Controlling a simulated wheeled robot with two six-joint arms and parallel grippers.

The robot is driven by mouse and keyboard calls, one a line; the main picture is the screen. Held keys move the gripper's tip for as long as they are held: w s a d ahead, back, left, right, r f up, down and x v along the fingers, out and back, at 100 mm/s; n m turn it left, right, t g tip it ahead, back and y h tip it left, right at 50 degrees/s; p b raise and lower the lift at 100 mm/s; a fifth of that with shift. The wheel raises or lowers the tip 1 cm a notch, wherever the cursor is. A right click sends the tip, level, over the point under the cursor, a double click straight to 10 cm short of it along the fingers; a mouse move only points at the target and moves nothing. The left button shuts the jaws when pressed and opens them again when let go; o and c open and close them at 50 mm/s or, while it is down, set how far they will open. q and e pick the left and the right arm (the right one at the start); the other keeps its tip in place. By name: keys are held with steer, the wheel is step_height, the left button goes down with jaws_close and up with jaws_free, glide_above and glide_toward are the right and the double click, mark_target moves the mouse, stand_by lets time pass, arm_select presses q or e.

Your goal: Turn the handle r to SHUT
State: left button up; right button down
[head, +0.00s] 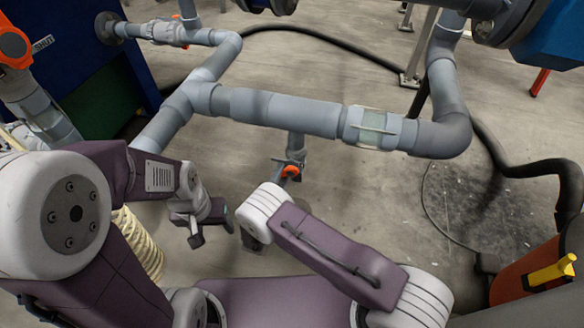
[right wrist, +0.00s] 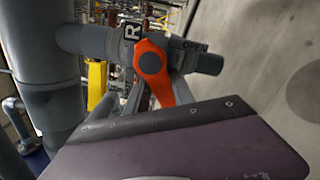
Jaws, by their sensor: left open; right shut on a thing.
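The handle r (right wrist: 152,62) is an orange lever on a grey pipe valve, marked with an R plate (right wrist: 132,32). In the right wrist view its lever hangs downward, and its lower end passes behind my right gripper's purple housing (right wrist: 190,140). A partly readable OPEN mark (right wrist: 195,46) is right of the hub; no SHUT mark for this valve is visible. The handle shows small in the head view (head: 290,171), just beyond my right wrist.
A thick grey pipe (head: 285,112) with a sight glass (head: 375,128) crosses above the valve. Another orange handle (head: 14,44) with a SHUT plate (head: 42,44) is at far left. A black hose (head: 545,168) and an orange bin (head: 525,265) are at right. The concrete floor between is mostly clear.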

steer(key=shift+w+a+r+m, duration=0.2)
steer(key=shift+r+m, duration=0.15)
steer(key=shift+m, duration=0.15)
steer(key=shift+w+a+r+m, duration=0.2)
steer(key=shift+r+m, duration=0.15)
steer(key=shift+m, duration=0.15)
steer(key=shift+r+m+p, duration=0.45)
steer(key=shift+m+p, duration=0.1)
steer(key=shift+m, duration=0.45)
steer(key=shift+r+m, duration=0.1)
steer(key=shift+m, duration=0.8)
steer(key=c, duration=0.8)
jaws_free()
steer(key=shift+s, duration=0.15)
steer(key=shift+c, duration=0.2)
steer(key=shift+s, duration=0.1)
steer(key=p+v, duration=0.1)
steer(key=v, duration=0.6)
steer(key=shift+f+p, duration=0.2)
steer(key=shift+p, duration=0.15)
steer(key=shift+d, duration=0.1)
